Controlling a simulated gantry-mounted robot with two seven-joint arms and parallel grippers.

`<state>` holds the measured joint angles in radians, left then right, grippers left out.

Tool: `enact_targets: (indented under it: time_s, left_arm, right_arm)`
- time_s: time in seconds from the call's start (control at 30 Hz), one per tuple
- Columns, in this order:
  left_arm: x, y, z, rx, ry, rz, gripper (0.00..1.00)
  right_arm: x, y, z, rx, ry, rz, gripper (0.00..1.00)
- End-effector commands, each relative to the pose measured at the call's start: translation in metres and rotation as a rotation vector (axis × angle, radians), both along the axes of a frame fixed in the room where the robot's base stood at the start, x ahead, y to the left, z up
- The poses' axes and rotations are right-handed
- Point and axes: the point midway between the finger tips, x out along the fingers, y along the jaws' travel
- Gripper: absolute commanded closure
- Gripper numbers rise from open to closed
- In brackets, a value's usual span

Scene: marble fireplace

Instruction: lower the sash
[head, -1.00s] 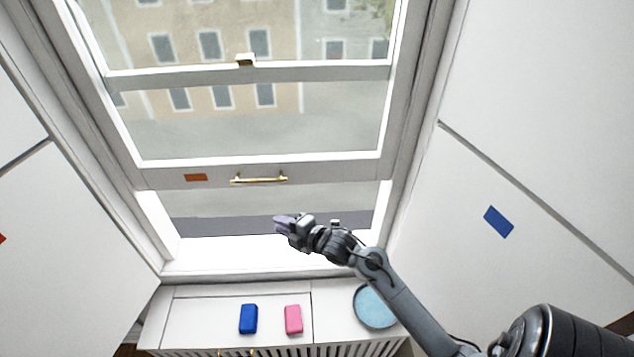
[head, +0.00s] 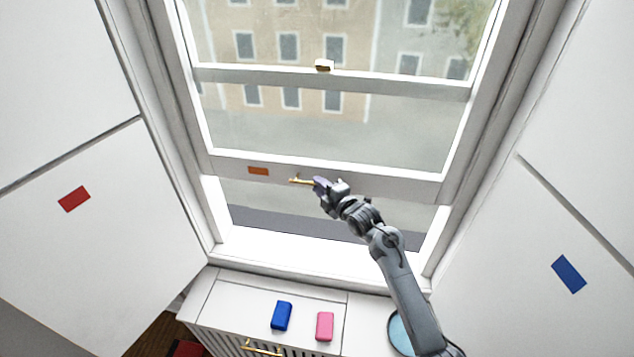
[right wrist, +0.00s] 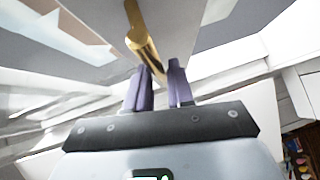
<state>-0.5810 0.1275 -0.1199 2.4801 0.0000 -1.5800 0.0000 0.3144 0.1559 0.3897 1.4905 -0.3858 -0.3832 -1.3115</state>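The white lower sash (head: 400,181) is raised, with an open gap between its bottom rail and the sill (head: 300,247). A brass bar handle (head: 299,181) is fixed on its bottom rail. My right gripper (head: 319,184) is at the handle's right part and hides it in the head view. In the right wrist view the brass handle (right wrist: 143,40) runs down toward the space between the two purple fingers (right wrist: 158,80). The fingers stand apart; I see no firm grip on the bar. My left gripper is not in view.
An orange patch (head: 258,171) is on the rail left of the handle. On the cabinet top below lie a blue block (head: 281,316), a pink block (head: 325,326) and a partly hidden blue round dish (head: 399,335). A brass latch (head: 324,65) sits on the higher rail.

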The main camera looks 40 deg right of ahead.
Motion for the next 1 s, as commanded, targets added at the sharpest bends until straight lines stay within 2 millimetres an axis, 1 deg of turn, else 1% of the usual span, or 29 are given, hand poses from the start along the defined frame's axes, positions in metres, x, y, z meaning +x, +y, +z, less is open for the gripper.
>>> enact_targets:
  time_s: [0.1, 0.2, 0.6, 0.73, 0.77, 1.0]
  left_arm:
    - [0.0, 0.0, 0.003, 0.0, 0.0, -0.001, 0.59]
    - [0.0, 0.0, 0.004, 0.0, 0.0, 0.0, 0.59]
    - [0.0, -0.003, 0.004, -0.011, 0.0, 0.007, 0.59]
    - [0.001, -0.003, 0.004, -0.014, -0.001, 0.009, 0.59]
    - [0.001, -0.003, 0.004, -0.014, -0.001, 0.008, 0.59]
    - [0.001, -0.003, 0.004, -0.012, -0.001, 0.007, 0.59]
  right_arm:
    - [0.011, -0.001, -0.001, 0.002, 0.0, 0.0, 0.78]
    - [0.016, -0.001, -0.002, 0.002, 0.0, 0.0, 0.78]
    - [0.019, -0.001, -0.003, 0.0, 0.0, 0.0, 0.78]
    - [0.019, -0.001, -0.003, 0.0, 0.0, 0.0, 0.98]
    - [0.019, -0.001, -0.003, 0.0, 0.0, 0.0, 1.0]
    - [0.019, -0.001, -0.003, 0.0, 0.0, 0.0, 1.0]
